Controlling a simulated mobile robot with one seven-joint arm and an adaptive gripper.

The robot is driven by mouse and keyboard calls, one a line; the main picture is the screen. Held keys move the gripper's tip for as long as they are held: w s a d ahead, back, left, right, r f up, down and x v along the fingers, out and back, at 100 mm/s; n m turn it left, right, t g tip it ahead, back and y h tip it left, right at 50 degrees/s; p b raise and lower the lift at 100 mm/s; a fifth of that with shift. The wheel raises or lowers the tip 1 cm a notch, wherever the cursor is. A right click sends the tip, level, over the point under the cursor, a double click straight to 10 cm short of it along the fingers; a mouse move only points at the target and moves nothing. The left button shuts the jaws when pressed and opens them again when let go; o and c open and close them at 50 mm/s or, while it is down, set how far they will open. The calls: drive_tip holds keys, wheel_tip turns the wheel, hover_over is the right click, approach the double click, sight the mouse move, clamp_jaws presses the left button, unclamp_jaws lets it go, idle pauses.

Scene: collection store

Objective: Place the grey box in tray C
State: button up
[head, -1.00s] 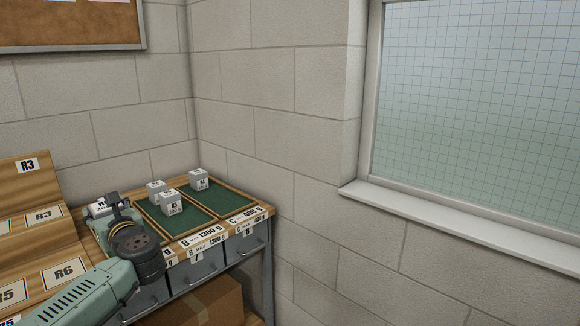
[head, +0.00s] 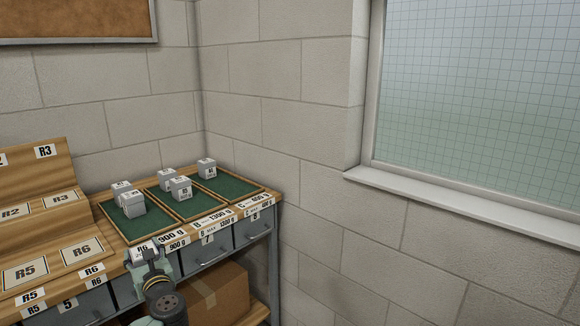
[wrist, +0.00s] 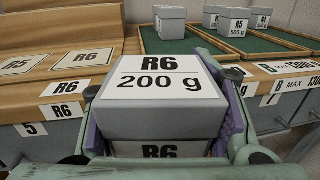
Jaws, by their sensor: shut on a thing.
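A grey box (wrist: 155,120) with a white "R6 200 g" label is between the fingers of my gripper (wrist: 165,125), which is shut on it. In the head view my gripper (head: 148,256) and the box's labelled top (head: 142,249) are at the front edge of the bench, before the left tray. Tray C (head: 238,187) is the right-hand green-lined tray, with a "C" label on its front. One grey box (head: 207,168) stands at its back; its front is bare. The held box's underside is hidden.
Tray B (head: 200,207) in the middle holds two grey boxes (head: 181,189). The left tray (head: 122,229), labelled 900 g, also holds two boxes (head: 132,204). A stepped wooden rack (head: 50,215) stands at left. Drawers and a cardboard box (head: 215,295) are below. A wall rises behind.

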drive_tip(key=d+f+m+t+h+b, duration=0.3)
drive_tip(key=d+f+m+h+b, duration=0.3)
drive_tip(key=d+f, duration=2)
drive_tip(key=s+d+f+m+h, duration=0.1)
drive_tip(key=d+f+h, duration=0.4)
drive_tip(key=d, duration=0.7)
drive_tip(key=shift+s+f, duration=0.5)
drive_tip(key=shift+f, duration=0.35)
